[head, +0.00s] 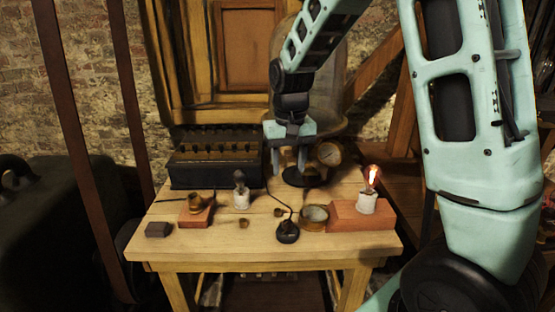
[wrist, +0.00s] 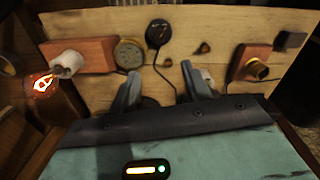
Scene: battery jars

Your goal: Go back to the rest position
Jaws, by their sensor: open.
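My gripper (head: 289,168) is open and empty above the back middle of the wooden table (head: 180,245). In the wrist view its two fingers (wrist: 160,85) stand apart with bare table and a black cable between and beyond them. A lit bulb in a white socket (head: 367,202) stands on a red-brown block (head: 350,217) at the right. An unlit bulb in a white socket (head: 241,197) stands left of the middle. In the wrist view the right finger partly hides this bulb.
A round brass piece (head: 314,217) and a black round object with a cable (head: 287,232) are near the front. A brass piece sits on a small red block (head: 196,213) at the left, beside a dark block (head: 158,229). A dark battery box (head: 215,172) and a gauge (head: 328,154) are at the back.

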